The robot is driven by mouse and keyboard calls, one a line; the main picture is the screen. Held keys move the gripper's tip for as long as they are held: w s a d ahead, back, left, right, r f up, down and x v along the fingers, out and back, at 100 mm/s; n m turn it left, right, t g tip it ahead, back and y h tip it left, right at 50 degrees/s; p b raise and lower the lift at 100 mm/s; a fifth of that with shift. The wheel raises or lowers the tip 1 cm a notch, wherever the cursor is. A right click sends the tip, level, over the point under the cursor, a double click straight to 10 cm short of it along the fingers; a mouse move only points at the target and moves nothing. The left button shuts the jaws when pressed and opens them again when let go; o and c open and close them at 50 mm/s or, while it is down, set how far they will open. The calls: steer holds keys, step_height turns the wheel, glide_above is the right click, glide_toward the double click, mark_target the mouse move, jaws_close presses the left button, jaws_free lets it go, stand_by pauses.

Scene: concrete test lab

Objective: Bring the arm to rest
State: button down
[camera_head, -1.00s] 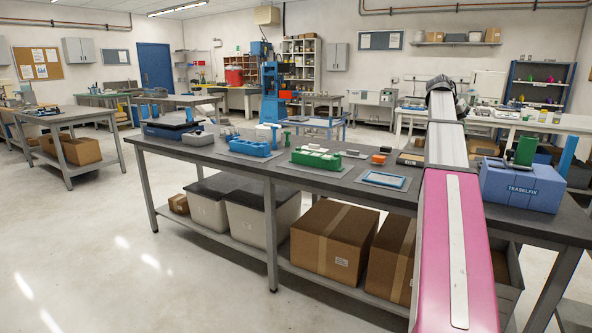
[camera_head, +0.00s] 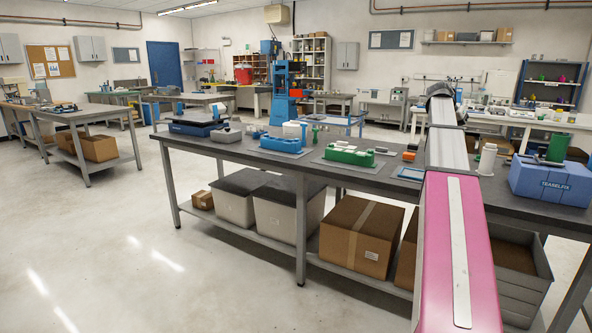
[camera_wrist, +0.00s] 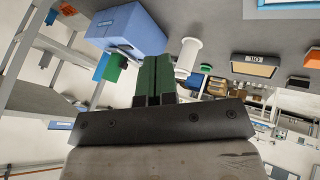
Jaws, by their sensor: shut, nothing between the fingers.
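My arm (camera_head: 455,240), with a pink link and a pale grey link beyond it, reaches out over the long grey workbench (camera_head: 345,175). The arm bends at a dark joint at its far end in the head view. My gripper is not seen there. In the wrist view my gripper (camera_wrist: 157,62) shows two dark green fingers pressed together. They are empty. A blue box (camera_wrist: 130,28) and a white spool (camera_wrist: 188,57) lie beyond the fingertips, apart from them as far as I can tell.
The blue box (camera_head: 550,185) and the white spool (camera_head: 487,160) stand on the bench right of my arm. Left of it are a green fixture (camera_head: 348,156), a blue fixture (camera_head: 281,144) and a blue-framed tray (camera_head: 410,174). Cartons and bins fill the lower shelf. Open floor (camera_head: 110,240) lies left.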

steer(key=s+a+f+n+y, duration=0.1)
steer(key=s+a+f+n, duration=0.1)
steer(key=a+f, duration=0.65)
steer(key=s+a+f+n+t+y, duration=0.15)
steer(key=a+f, duration=0.45)
steer(key=f, duration=0.6)
steer(key=s+a+f+n+y, duration=0.1)
steer(key=s+a+f+n, duration=0.1)
steer(key=a+f, duration=0.75)
steer(key=s+a+f+n+y, duration=0.3)
steer(key=s+a+f+n, duration=0.1)
steer(key=s+a+f, duration=1.3)
step_height(320, 180, down, 4)
steer(key=shift+s+a+r+g+y, duration=0.25)
steer(key=shift+s+g+y, duration=0.1)
steer(key=shift+s+g, duration=0.15)
